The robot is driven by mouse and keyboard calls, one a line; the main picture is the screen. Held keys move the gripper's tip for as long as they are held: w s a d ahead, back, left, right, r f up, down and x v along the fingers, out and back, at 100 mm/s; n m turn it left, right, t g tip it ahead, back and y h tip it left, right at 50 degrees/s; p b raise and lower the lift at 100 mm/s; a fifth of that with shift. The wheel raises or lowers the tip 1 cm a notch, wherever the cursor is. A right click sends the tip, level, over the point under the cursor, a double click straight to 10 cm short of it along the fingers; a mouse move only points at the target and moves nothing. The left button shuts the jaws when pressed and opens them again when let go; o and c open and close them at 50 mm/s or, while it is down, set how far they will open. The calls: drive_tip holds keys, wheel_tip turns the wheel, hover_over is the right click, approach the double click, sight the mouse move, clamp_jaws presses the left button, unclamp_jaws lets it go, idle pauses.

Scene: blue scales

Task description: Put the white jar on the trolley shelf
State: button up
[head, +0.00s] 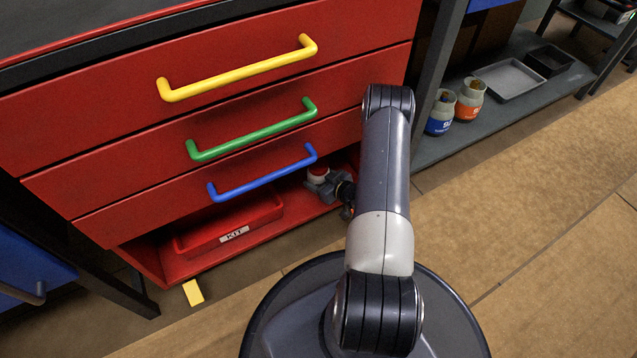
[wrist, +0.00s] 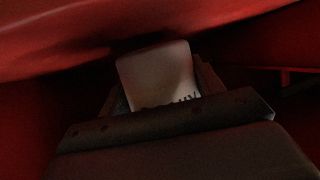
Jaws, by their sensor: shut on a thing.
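The white jar (wrist: 155,75) is between the two fingers of my gripper in the wrist view, with part of dark lettering showing low on its side. In the head view a small white and red part of the jar (head: 318,172) shows at the gripper. My gripper (head: 322,184) is shut on the jar, at the right end of the open bottom shelf (head: 290,222) of the red trolley, below the drawers. Whether the jar touches the shelf cannot be told.
A red KIT bin (head: 205,238) stands on the shelf, left of my gripper. The blue drawer handle (head: 262,177) juts out just above. A yellow note (head: 193,292) lies on the floor. Two canisters (head: 455,107) and a grey tray (head: 510,80) stand on another shelf at right.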

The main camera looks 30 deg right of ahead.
drive_tip(key=shift+f, duration=0.35)
drive_tip(key=shift+f, duration=0.15)
drive_tip(key=o, duration=1)
drive_tip(key=shift+o, duration=0.2)
drive_tip(key=shift+r, duration=0.25)
drive_tip(key=p+v, duration=0.4)
drive_tip(key=v, duration=0.8)
drive_tip(key=shift+f, duration=0.15)
